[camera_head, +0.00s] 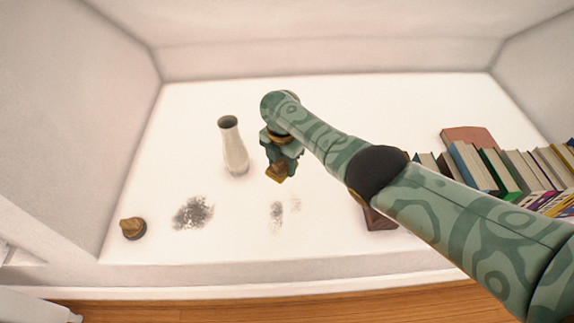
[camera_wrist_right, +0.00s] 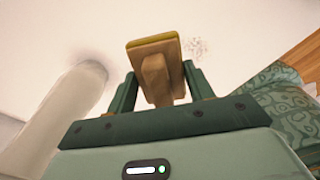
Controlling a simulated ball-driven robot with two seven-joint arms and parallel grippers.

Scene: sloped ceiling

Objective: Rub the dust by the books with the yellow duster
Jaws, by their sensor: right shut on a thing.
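My right gripper (camera_head: 282,162) is shut on the yellow duster (camera_head: 276,178), just right of the vase. The right wrist view shows the fingers on either side of the duster's wooden handle (camera_wrist_right: 156,78), with a yellow edge on its pad (camera_wrist_right: 152,42). A faint grey dust patch (camera_head: 277,212) lies below the duster in the head view, with a paler smudge (camera_head: 295,204) beside it. A darker dust patch (camera_head: 193,212) lies further left. The books (camera_head: 500,170) stand in a row at the right, partly hidden by my right arm. My left gripper is out of view.
A pale vase (camera_head: 233,150) stands close left of my gripper. A small brown knob-like object (camera_head: 132,228) stands at the front left. A brown block (camera_head: 379,219) and a reddish flat item (camera_head: 468,138) lie near the books. The white surface's back is clear.

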